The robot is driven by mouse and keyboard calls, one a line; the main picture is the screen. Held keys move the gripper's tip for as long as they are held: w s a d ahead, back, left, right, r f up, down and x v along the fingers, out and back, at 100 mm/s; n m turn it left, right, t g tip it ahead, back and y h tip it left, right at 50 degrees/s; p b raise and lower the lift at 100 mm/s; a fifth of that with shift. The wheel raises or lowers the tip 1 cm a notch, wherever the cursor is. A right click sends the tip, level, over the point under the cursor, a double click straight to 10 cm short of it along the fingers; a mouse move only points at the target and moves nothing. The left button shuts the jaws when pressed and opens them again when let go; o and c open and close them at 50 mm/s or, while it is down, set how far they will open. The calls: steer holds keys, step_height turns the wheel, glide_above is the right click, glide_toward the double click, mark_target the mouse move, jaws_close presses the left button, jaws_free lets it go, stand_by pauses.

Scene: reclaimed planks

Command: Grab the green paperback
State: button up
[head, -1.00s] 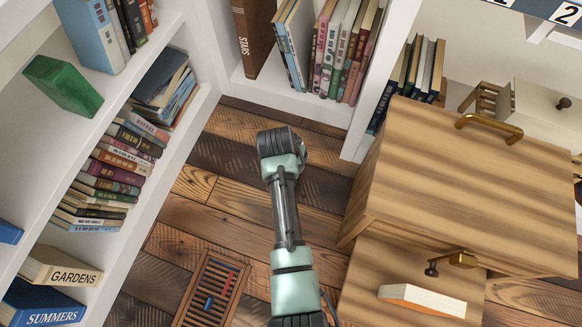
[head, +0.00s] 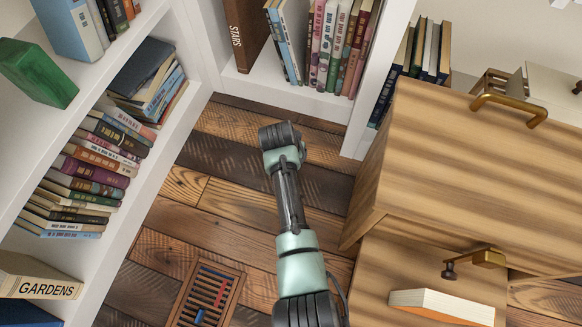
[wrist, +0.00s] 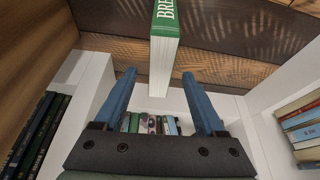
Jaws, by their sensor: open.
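A green book (wrist: 164,40) with white letters starting "BRE" on its cover shows in the wrist view. It appears upright at the top middle, its pale page edge facing the camera. My gripper (wrist: 159,76) is open, with one blue finger on each side of the view. The book lies between the finger lines in the picture. I cannot tell whether it is between the tips or beyond them. Nothing is held. In the head view my arm runs down to the bottom edge, and the gripper is out of sight. I cannot make out the "BRE" book there.
An abacus (head: 206,295) is on the plank floor. Floor between is mostly clear.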

steer(key=b+x, duration=0.3)
steer(key=shift+f, duration=0.35)
steer(key=shift+w+f, duration=0.1)
steer(key=shift+f, duration=0.25)
stand_by(0.3)
jaws_close()
stand_by(0.3)
stand_by(1.0)
